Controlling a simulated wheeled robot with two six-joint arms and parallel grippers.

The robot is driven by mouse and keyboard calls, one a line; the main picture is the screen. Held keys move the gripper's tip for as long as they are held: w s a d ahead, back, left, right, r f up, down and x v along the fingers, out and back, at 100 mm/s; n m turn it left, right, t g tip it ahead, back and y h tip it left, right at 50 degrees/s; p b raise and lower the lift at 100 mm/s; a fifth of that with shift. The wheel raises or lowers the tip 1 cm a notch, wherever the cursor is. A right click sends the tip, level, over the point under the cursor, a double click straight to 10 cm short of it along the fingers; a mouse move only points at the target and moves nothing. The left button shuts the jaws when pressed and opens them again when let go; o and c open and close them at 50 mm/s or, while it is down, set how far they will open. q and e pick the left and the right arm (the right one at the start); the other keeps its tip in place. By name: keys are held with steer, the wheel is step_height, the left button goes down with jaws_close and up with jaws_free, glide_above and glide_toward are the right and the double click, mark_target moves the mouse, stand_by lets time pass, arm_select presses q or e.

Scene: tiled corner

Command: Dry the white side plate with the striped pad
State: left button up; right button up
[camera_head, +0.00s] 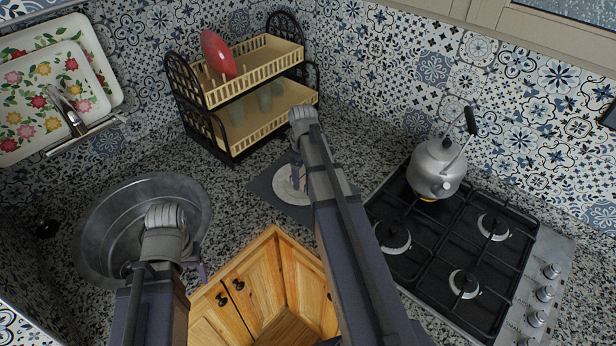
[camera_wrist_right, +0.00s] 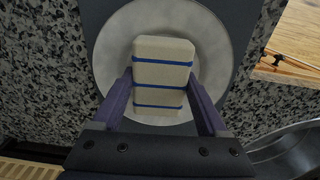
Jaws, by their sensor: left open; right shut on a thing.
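The white side plate (camera_head: 284,189) lies on a dark mat (camera_head: 262,186) on the counter, partly hidden by my right arm in the head view. In the right wrist view the round plate (camera_wrist_right: 213,48) fills the middle on the dark mat (camera_wrist_right: 238,22). My right gripper (camera_wrist_right: 163,92) is shut on the striped pad (camera_wrist_right: 164,53), a cream block with blue stripes, which lies over the plate. I cannot tell whether the pad touches the plate. The pad is hidden in the head view. My left gripper (camera_head: 196,268) is open by the sink bowl, its fingers mostly hidden.
The steel sink (camera_head: 95,232) is at left. A two-tier dish rack (camera_head: 238,92) with a red item (camera_head: 218,53) stands behind the mat. A kettle (camera_head: 437,165) sits on the gas hob (camera_head: 440,250) at right. Wooden cabinet doors (camera_head: 255,290) are in front.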

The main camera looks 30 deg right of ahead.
steer(key=shift+w+a+f, duration=0.15)
steer(key=shift+w+a, duration=1.1)
steer(key=shift+s, duration=0.15)
steer(key=shift+s+d, duration=0.35)
steer(key=shift+s, duration=0.35)
steer(key=shift+s+d, duration=0.3)
steer(key=shift+s, duration=0.4)
